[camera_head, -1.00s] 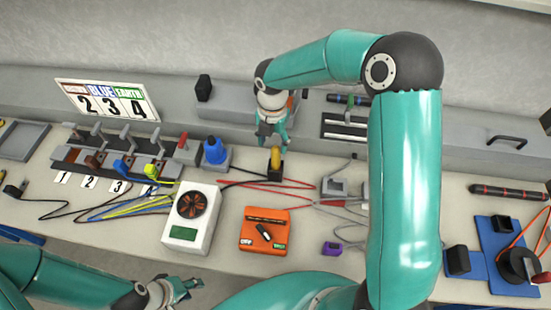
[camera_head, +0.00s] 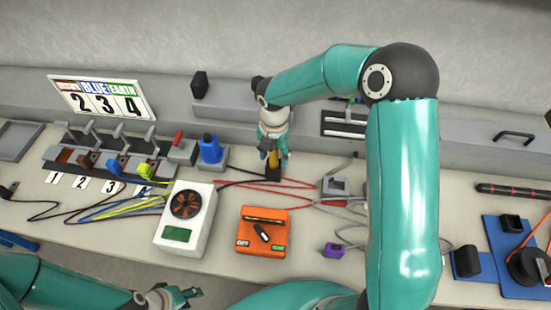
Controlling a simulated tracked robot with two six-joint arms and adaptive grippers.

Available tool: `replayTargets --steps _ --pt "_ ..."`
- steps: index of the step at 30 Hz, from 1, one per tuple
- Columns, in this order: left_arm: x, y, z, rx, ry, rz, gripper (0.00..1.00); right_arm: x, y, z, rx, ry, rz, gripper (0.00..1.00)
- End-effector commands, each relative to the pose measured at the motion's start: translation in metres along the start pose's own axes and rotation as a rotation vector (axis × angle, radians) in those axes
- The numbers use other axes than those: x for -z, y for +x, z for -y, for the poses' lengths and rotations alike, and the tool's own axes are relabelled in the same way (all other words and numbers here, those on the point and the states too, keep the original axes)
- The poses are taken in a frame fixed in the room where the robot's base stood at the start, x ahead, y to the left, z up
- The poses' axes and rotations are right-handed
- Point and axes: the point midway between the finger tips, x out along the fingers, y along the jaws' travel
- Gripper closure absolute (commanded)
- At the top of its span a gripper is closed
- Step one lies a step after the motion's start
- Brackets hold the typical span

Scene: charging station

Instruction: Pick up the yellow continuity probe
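The yellow continuity probe (camera_head: 272,160) stands upright in a small black holder (camera_head: 273,174) on the bench, behind the orange box. My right gripper (camera_head: 272,154) points down over it, with its fingers on either side of the probe's upper part. The fingers look apart; whether they touch the probe I cannot tell. My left gripper (camera_head: 186,294) is low at the front, away from the probe, and looks open and empty.
Red cables (camera_head: 298,184) run close by on the right. A white fan unit (camera_head: 186,219) and an orange box (camera_head: 261,232) stand in front. A row of lever switches (camera_head: 110,152) is further left.

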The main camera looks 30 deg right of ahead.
Motion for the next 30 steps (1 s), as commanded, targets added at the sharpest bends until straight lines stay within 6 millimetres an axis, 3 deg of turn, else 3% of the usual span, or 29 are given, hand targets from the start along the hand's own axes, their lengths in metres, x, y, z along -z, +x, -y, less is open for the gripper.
replayTargets --steps 1,8,22,30 --pt "0.0 0.0 0.0 0.0 0.0 0.0 0.6 0.0 0.0 0.0 0.0 0.0 0.0 0.6" --pt "0.0 0.0 0.0 0.0 0.0 0.0 0.6 0.0 0.0 0.0 0.0 -0.001 0.0 0.99" --pt "0.0 0.001 0.0 0.0 0.0 0.0 0.6 0.0 -0.006 -0.001 0.0 -0.001 0.001 1.0" --pt "0.0 0.005 0.002 0.0 0.0 0.0 0.6 -0.001 -0.038 -0.001 -0.005 0.0 0.004 1.0"
